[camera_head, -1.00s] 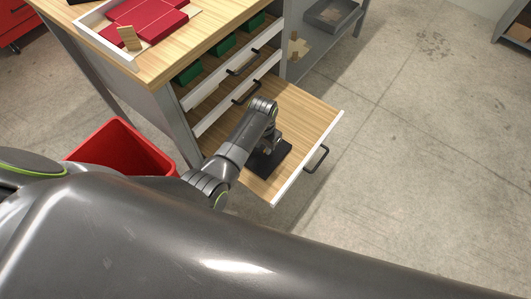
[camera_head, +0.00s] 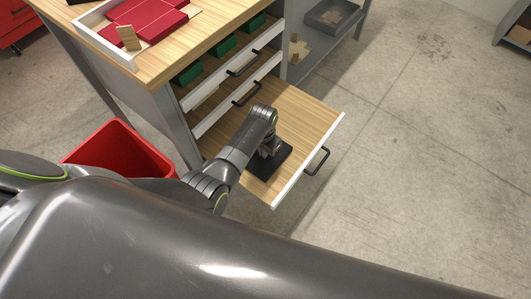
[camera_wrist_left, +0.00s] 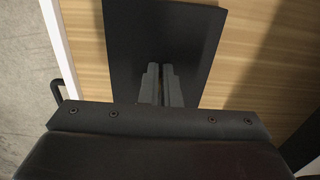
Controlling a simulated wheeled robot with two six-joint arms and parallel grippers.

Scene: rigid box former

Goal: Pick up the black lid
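The black lid (camera_head: 276,165) is a flat dark rectangle over the wooden floor of the pulled-out bottom drawer (camera_head: 305,110). My left gripper (camera_head: 268,156) reaches down over it, and my wrist hides part of the lid. In the left wrist view the lid (camera_wrist_left: 195,40) spreads out under the gripper. The two fingers (camera_wrist_left: 161,82) are close together in front of the lid, with little or no gap. I cannot see whether part of the lid is between them, or whether the lid is lifted at all. My right gripper is not in view.
The workbench (camera_head: 205,30) carries a white-edged tray with a red box (camera_head: 150,18). Two drawers above the open one have black handles and hold green items. A red bin (camera_head: 120,150) stands at the left. A grey shelf with a tray (camera_head: 330,15) is behind. Floor at right is clear.

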